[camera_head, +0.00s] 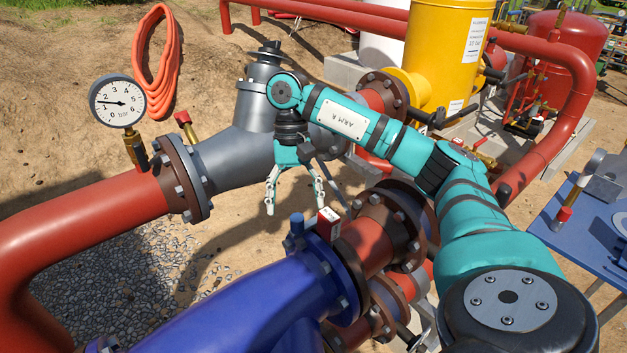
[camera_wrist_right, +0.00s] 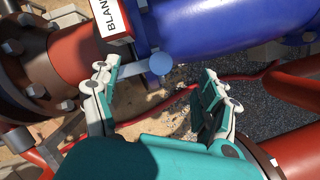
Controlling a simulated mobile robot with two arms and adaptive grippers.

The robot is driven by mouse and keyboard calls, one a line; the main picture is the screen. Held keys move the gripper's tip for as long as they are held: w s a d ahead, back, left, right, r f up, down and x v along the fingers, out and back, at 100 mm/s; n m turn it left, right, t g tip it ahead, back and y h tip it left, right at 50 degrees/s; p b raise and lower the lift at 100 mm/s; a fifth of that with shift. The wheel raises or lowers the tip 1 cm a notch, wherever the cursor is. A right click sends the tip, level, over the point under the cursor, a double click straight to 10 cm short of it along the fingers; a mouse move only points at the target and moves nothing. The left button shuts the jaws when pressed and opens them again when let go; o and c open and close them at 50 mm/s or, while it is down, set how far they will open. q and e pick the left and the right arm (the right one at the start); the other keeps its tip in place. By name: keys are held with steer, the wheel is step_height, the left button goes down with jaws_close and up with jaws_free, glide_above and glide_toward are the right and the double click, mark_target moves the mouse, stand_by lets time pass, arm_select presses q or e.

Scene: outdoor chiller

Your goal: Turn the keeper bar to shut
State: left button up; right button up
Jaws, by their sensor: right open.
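In the right wrist view a short grey bar (camera_wrist_right: 132,70), which I take for the keeper bar, reaches out from behind one fingertip. A pale blue round knob (camera_wrist_right: 159,63) shows at its end. The knob's post also shows in the head view (camera_head: 297,226), on the blue pipe body (camera_head: 245,285). A red block with a white label (camera_wrist_right: 112,18) sits beside it; it also shows in the head view (camera_head: 328,223). My right gripper (camera_head: 296,196) is open and empty. Its fingers (camera_wrist_right: 157,78) spread either side of the knob in the picture; contact cannot be told. My left gripper is out of view.
A red pipe with a flange (camera_head: 180,178) and pressure gauge (camera_head: 117,101) stands left. A grey valve body (camera_head: 235,150) is behind my gripper. A yellow tank (camera_head: 445,50) stands behind, and a blue table (camera_head: 585,225) is right. Gravel lies lower left.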

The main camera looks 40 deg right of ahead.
steer(key=p+v, duration=0.2)
steer(key=v, duration=0.1)
steer(key=shift+r, duration=0.1)
steer(key=shift+w+r, duration=0.1)
steer(key=v, duration=1.2)
stand_by(0.3)
